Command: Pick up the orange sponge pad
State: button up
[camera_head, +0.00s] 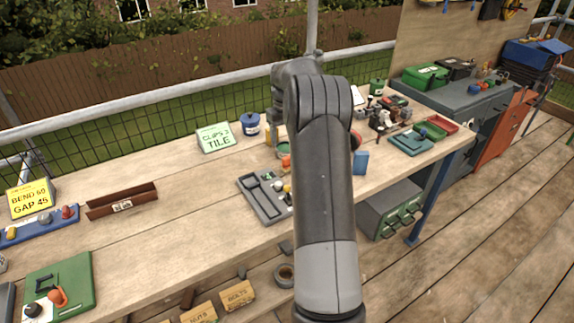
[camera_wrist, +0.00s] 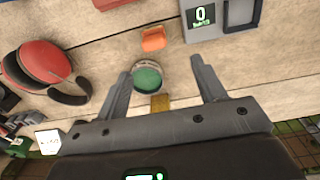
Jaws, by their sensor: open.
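The orange sponge pad (camera_wrist: 153,39) lies on the wooden bench in the wrist view, a small block just beyond my fingertips. My gripper (camera_wrist: 161,68) is open, with its two fingers spread apart and nothing gripped. A round tin with a green top (camera_wrist: 147,78) shows between the fingers, nearer to the palm than the pad. A yellow block (camera_wrist: 160,103) shows at the palm's edge.
Red ear defenders (camera_wrist: 45,68) lie left of my fingers in the wrist view, and a grey device with a display (camera_wrist: 203,16) sits right of the pad. On the bench (camera_head: 180,235) stand a grey tray (camera_head: 247,186), a blue tin (camera_head: 250,123) and a green sign (camera_head: 215,137).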

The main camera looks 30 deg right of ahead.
aim_at(287, 157)
jog(key=shift+w+d+f, duration=0.2)
jog(key=shift+d+f, duration=0.5)
jog(key=shift+f, duration=0.2)
notch_tip(287, 157, down, 11)
jog(key=shift+s+a+r, duration=0.1)
jog(key=shift+s+r, duration=0.05)
jog(key=shift+r, duration=0.05)
jog(key=shift+c, duration=0.4)
jog(key=c, duration=1)
jog(key=shift+o, duration=0.2)
jog(key=shift+r, duration=0.1)
